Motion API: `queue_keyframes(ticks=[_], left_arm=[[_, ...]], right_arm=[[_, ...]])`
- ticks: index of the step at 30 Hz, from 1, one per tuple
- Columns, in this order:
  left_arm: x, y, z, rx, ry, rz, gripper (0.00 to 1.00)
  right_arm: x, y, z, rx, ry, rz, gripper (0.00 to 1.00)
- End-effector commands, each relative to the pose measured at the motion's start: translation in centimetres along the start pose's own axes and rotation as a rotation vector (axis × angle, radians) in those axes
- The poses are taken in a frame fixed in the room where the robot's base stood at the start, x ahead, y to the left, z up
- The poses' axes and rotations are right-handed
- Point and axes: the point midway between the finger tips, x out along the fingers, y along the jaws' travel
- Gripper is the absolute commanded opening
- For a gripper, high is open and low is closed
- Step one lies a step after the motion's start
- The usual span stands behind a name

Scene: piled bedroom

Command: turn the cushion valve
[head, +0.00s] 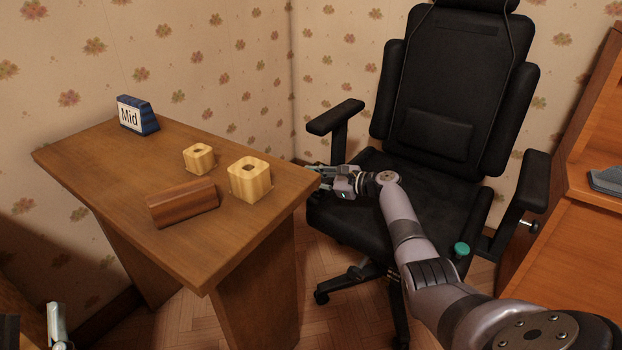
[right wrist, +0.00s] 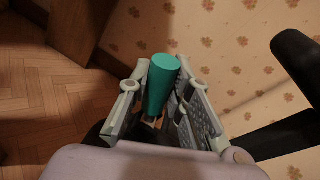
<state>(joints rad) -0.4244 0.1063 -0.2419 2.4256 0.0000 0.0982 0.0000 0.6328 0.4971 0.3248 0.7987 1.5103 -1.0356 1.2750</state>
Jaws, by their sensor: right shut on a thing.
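A black office chair (head: 440,110) stands beside the desk. My right gripper (head: 335,180) is at the left side of its seat, close to the desk's corner. In the right wrist view, my right gripper (right wrist: 160,105) is shut on a teal cylindrical knob (right wrist: 161,82), which stands between its fingers. The knob's lower end is hidden. Another teal knob (head: 461,249) shows at the front right of the seat. I cannot tell by markings which knob is the cushion valve. Part of what looks like my left gripper (head: 57,328) shows at the bottom left, away from the chair.
A wooden shelf unit (head: 575,215) stands at right. Chair armrests (head: 336,116) flank the seat.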

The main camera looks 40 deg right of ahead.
Motion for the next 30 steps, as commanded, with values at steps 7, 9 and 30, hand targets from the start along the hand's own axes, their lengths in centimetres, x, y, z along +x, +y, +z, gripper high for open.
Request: queue_keyframes(ticks=[7,9,30], left_arm=[[-0.02,-0.05,0.37,0.001,-0.019,-0.001,0.4],[-0.02,-0.05,0.37,0.001,-0.019,-0.001,0.4],[-0.02,-0.02,0.34,0.001,-0.017,0.0,0.4]], right_arm=[[-0.11,-0.59,-0.25,0.117,-0.021,0.02,0.0],[-0.13,-0.7,-0.27,0.136,-0.024,0.022,0.0],[-0.19,-0.88,-0.36,0.166,-0.029,0.026,0.27]])
